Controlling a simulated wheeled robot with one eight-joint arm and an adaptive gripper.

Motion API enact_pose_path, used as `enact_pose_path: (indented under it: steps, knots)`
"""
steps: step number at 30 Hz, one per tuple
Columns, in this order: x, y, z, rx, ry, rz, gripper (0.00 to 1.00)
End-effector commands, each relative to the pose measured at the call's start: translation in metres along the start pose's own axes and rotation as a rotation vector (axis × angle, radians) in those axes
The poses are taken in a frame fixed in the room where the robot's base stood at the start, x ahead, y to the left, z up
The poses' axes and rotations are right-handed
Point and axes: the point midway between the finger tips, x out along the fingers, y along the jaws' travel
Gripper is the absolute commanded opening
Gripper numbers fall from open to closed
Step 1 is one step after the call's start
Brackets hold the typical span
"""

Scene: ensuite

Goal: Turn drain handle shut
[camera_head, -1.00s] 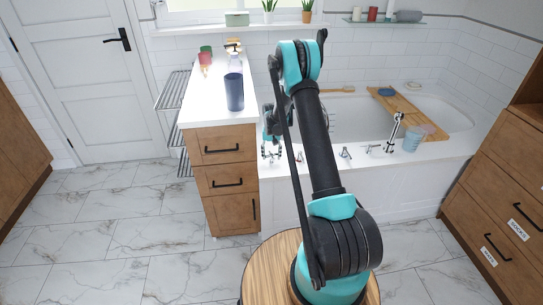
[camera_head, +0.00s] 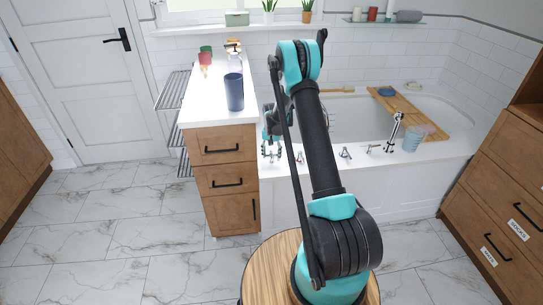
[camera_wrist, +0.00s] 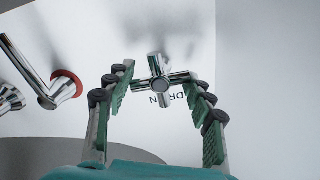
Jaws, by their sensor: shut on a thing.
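The drain handle (camera_wrist: 160,84) is a chrome cross-shaped knob on the white tub ledge in the wrist view. Dark "DRAIN" lettering beside it is partly covered by the handle. My gripper (camera_wrist: 159,74) has its green-padded fingers on either side of the cross, closed against the ends of its arms. In the head view my gripper (camera_head: 271,152) is low at the tub's front left ledge, beside the wooden cabinet. The handle cannot be told apart from the fingers there.
In the wrist view a chrome lever with a red ring (camera_wrist: 66,86) stands left of the handle. In the head view more chrome fittings (camera_head: 345,153) line the ledge of the bathtub (camera_head: 450,150). The drawer cabinet (camera_head: 225,180) stands close left of my gripper.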

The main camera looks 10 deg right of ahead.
Motion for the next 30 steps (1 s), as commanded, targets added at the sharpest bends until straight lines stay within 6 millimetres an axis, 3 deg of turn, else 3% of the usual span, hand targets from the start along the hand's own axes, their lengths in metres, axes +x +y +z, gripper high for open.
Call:
enact_pose_path:
  steps: [1, 6, 17, 23, 30]
  knots:
    - [0.0, 0.0, 0.0, 0.0, 0.0, 0.0, 0.54]
    - [0.0, 0.0, 0.0, -0.001, 0.0, 0.0, 0.75]
    - [-0.003, 0.0, 0.0, -0.001, 0.0, 0.0, 0.75]
    - [-0.03, 0.0, 0.0, -0.001, 0.0, 0.0, 0.75]
    - [-0.08, 0.0, 0.0, -0.001, 0.0, 0.0, 0.75]
